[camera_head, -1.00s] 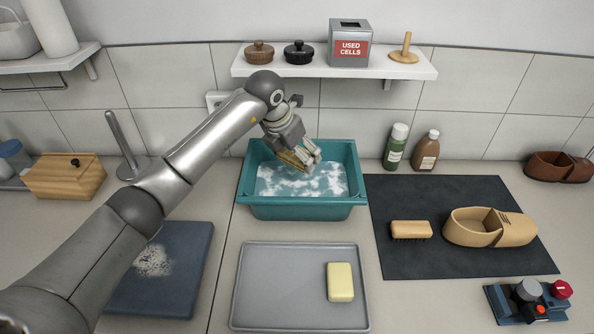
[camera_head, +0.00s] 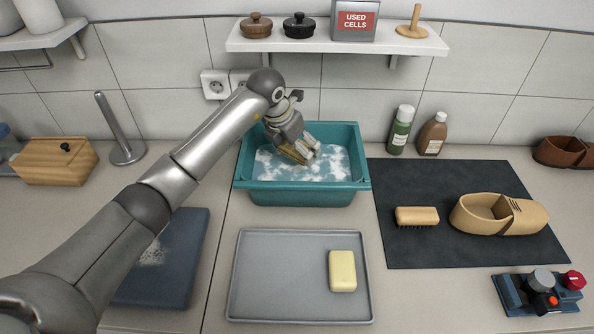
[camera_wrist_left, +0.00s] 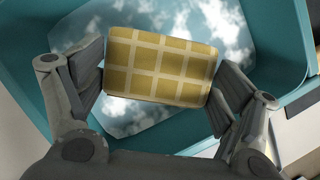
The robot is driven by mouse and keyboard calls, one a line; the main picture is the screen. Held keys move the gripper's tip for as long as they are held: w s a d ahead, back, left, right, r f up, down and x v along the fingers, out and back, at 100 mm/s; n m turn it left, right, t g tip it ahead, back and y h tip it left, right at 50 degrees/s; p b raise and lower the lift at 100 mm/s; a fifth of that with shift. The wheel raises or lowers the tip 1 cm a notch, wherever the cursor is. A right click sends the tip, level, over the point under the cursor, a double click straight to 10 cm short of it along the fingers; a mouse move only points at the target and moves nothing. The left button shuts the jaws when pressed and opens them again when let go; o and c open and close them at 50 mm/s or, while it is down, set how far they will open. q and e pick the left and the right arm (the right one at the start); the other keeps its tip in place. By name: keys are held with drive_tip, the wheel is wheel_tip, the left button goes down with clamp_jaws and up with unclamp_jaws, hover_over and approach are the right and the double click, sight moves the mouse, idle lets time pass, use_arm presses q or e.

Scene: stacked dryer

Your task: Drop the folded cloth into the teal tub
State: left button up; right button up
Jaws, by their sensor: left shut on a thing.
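The teal tub (camera_head: 300,197) stands on the counter against the tiled wall, filled with foamy water. My left gripper (camera_head: 301,153) reaches over the tub and points down into it. In the left wrist view the gripper (camera_wrist_left: 160,88) is shut on the folded cloth (camera_wrist_left: 160,68), which is yellow with a pale grid. The cloth is held between the two fingers, with the foamy water and the tub's walls (camera_wrist_left: 275,30) behind it. In the head view the fingers hide much of the cloth. The gap between cloth and water is hard to tell. My right gripper is not in view.
A grey tray (camera_head: 270,290) with a yellow soap bar (camera_head: 342,271) lies in front of the tub. Right of it, a dark mat (camera_head: 430,250) bears a brush (camera_head: 417,216) and a tan shoe (camera_head: 497,214). Two bottles (camera_head: 401,130) stand behind. A shelf (camera_head: 335,44) hangs above.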

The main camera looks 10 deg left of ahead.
use_arm(q)
drive_tip(key=o, duration=0.7)
drive_tip(key=shift+c, duration=0.2)
drive_tip(key=shift+o, duration=0.6)
drive_tip(key=shift+r, duration=0.1)
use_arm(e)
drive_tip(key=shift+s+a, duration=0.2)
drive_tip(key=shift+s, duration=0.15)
use_arm(q)
drive_tip(key=v, duration=1.2)
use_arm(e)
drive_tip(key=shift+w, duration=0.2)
